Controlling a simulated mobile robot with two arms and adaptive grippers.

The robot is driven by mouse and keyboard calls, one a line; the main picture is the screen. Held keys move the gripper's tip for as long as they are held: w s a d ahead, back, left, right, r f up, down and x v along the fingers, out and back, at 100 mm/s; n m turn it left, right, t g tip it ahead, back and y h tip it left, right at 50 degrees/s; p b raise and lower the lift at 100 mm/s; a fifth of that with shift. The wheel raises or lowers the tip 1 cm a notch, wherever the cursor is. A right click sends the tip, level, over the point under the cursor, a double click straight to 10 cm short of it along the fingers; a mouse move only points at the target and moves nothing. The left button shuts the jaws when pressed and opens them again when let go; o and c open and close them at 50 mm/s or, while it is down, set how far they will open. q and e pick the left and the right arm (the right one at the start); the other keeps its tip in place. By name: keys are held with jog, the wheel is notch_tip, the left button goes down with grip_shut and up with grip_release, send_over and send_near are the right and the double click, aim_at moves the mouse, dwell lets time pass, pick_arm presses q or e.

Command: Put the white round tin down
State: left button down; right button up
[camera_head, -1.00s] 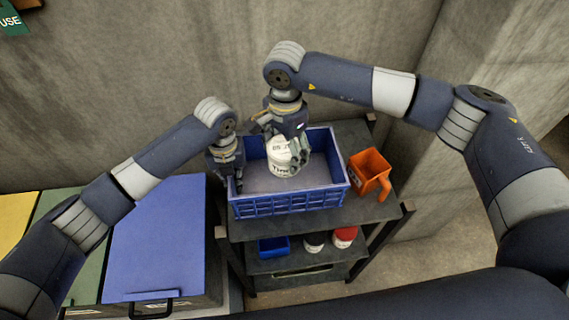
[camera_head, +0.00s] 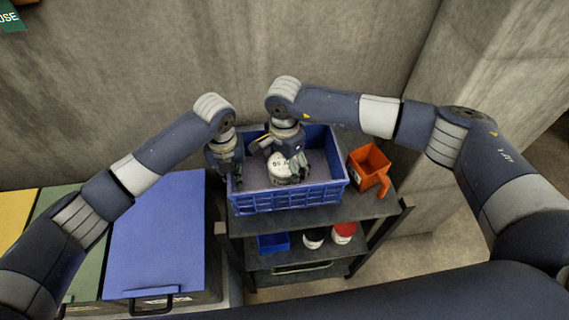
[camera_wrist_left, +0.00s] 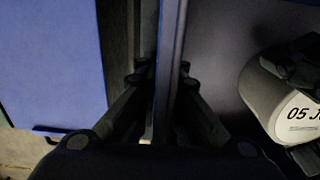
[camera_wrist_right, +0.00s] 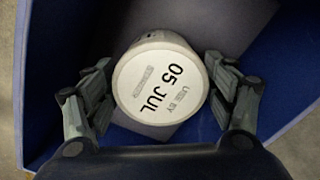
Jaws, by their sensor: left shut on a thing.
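The white round tin (camera_head: 287,170) is upright inside the blue crate (camera_head: 290,203) and seems to be on its floor. Its lid, marked "05 JUL", faces up in the right wrist view (camera_wrist_right: 160,85). My right gripper (camera_head: 290,161) is above the tin, its fingers spread on either side of it; they look slightly apart from its sides. My left gripper (camera_head: 233,184) is shut on the crate's left wall, which runs between its fingers in the left wrist view (camera_wrist_left: 167,60). The tin's underside is hidden.
The crate stands on a dark shelf unit (camera_head: 375,218). An orange scoop-like container (camera_head: 369,168) is right of the crate. A small blue bin (camera_head: 272,243) and two lidded tins (camera_head: 314,238) are on the shelf below. A blue-lidded bin (camera_head: 155,235) stands to the left.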

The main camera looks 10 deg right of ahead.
aim_at(285, 163)
jog(key=shift+r, duration=0.15)
notch_tip(285, 163, up, 12)
dwell(0.7)
pick_arm(q)
jog(key=c, duration=1.7)
grip_release()
jog(key=shift+o, duration=0.2)
